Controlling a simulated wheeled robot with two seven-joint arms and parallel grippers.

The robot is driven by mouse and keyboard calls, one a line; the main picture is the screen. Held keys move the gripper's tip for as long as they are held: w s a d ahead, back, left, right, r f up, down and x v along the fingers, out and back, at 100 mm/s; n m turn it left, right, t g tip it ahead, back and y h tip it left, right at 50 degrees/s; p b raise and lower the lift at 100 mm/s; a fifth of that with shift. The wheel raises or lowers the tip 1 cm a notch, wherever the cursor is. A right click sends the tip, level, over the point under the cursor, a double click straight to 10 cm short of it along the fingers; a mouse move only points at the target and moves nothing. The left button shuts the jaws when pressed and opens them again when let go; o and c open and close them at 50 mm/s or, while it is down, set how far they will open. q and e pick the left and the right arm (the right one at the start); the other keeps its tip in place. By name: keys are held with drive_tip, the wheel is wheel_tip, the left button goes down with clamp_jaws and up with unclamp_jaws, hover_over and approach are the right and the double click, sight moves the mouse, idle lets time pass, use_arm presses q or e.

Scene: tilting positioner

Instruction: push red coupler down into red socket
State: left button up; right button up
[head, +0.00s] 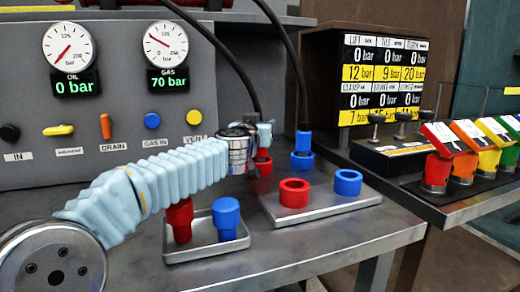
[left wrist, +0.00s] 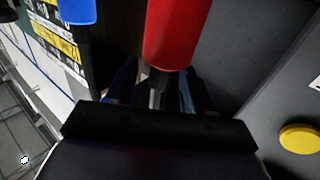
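My left arm comes in from the left in the head view, and my left gripper (head: 263,134) is at the rear of the bench. It looks shut around the red coupler (head: 264,166), whose upper part is hidden by the fingers. In the left wrist view the red coupler (left wrist: 172,35) is large and lies between the dark fingers (left wrist: 155,90). An open red socket ring (head: 295,193) sits on a metal plate (head: 325,208), in front of and right of the coupler. My right gripper is not in view.
A blue coupler (head: 302,150) with a black hose stands right of my gripper. A blue ring (head: 348,182) is on the plate. A tray (head: 200,252) holds a red part (head: 180,222) and a blue part (head: 227,216). Coloured levers (head: 440,140) stand at right.

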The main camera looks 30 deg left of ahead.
use_arm(q)
clamp_jaws()
drive_tip(key=shift+r, duration=0.1)
idle(0.3)
